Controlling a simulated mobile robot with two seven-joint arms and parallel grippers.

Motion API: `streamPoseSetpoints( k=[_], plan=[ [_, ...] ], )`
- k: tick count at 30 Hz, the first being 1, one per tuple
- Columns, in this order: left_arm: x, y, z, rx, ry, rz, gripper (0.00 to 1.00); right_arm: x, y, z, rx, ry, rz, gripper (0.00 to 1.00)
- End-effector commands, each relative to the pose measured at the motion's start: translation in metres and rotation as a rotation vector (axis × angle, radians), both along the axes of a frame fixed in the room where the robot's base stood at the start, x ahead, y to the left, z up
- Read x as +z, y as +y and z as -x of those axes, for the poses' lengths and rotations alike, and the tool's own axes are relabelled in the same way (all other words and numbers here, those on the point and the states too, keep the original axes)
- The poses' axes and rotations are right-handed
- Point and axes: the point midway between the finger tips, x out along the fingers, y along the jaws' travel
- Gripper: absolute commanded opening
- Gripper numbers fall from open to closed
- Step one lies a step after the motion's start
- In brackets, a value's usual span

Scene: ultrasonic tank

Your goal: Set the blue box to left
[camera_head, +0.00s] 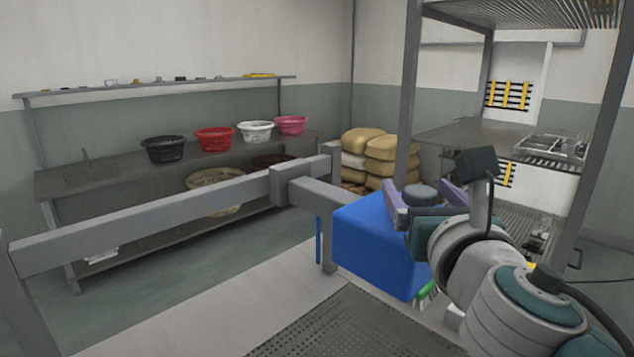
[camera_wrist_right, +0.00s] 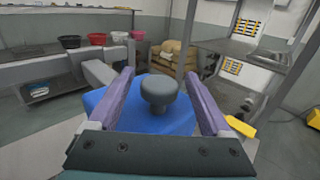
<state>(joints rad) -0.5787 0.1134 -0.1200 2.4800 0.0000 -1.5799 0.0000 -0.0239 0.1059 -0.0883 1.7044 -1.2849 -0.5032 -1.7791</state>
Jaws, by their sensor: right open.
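The blue box (camera_head: 370,245) is at the right of centre in the head view, beside the end of a grey beam. A dark round knob (camera_head: 421,194) stands on its top. My right gripper (camera_head: 422,197) is open at the top of the box, with its purple fingers on either side of the knob. In the right wrist view the knob (camera_wrist_right: 159,92) stands between the open fingers, with clear gaps on both sides, and the blue box (camera_wrist_right: 150,115) lies below it. My arm hides the right part of the box in the head view. My left gripper is not in view.
A grey beam frame (camera_head: 150,222) runs left of the box. A metal rack with an upright post (camera_head: 408,95) stands behind and right of it. A perforated floor plate (camera_head: 355,325) lies in front. Several basins stand on a far bench (camera_head: 110,172).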

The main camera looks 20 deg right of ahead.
Motion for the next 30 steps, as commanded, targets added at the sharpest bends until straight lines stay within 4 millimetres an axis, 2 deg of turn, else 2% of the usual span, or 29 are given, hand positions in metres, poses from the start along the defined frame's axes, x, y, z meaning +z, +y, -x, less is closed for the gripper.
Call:
streamPoseSetpoints(
  k=[9, 30],
  plan=[
    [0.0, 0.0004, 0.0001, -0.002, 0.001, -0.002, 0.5, -0.0002, -0.0013, -0.0026, 0.0, 0.001, -0.001, 0.81],
    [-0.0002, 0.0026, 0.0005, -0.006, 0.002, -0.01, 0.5, -0.0001, -0.0012, -0.0023, 0.0, 0.001, -0.001, 0.02]
  ],
)
